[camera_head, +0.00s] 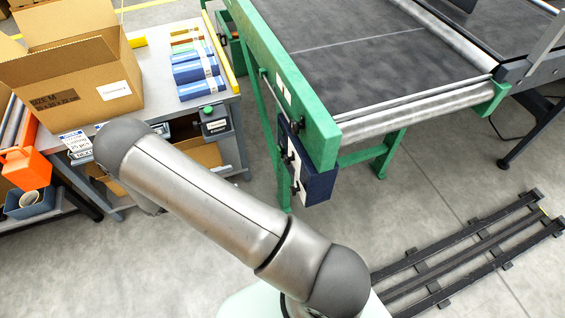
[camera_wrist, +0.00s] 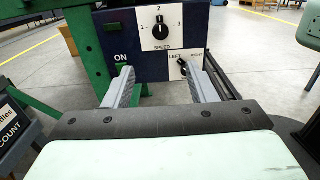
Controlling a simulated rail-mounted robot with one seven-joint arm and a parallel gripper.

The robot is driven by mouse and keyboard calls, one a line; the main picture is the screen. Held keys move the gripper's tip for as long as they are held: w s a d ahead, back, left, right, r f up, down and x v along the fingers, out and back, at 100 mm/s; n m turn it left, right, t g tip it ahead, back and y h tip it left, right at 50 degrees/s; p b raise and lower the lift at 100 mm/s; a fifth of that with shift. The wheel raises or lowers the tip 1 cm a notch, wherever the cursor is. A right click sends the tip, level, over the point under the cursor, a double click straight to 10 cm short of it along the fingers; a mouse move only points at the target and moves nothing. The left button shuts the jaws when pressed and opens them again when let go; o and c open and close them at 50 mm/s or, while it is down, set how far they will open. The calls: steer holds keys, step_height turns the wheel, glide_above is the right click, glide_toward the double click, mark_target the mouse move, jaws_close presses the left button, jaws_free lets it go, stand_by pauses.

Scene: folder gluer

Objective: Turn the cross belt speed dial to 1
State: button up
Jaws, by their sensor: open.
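The speed dial (camera_wrist: 161,30) is a black round knob on a white plate marked 1 at left, 2 at top and 3 at right, with SPEED below. Its white mark appears to point up at 2. It sits on a dark blue control box (camera_wrist: 216,35), which also shows in the head view (camera_head: 318,187), hung on the green conveyor frame. My gripper (camera_wrist: 160,76) is open and empty, its two grey fingers apart, below the dial in the wrist view and not touching it. In the head view my arm hides the gripper.
A LEFT/RIGHT selector knob (camera_wrist: 183,68) sits below right of the dial, close to the right finger. A green ON button (camera_wrist: 120,57) is near the left finger. A bench (camera_head: 234,104) with a cardboard box (camera_head: 75,82) stands left of the conveyor (camera_head: 350,50).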

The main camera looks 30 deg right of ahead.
mark_target(289, 159)
steer(key=s+d+p, duration=0.1)
steer(key=s+d, duration=0.1)
steer(key=d, duration=1.4)
steer(key=shift+s+d, duration=0.3)
steer(key=shift+d, duration=0.05)
steer(key=c, duration=1)
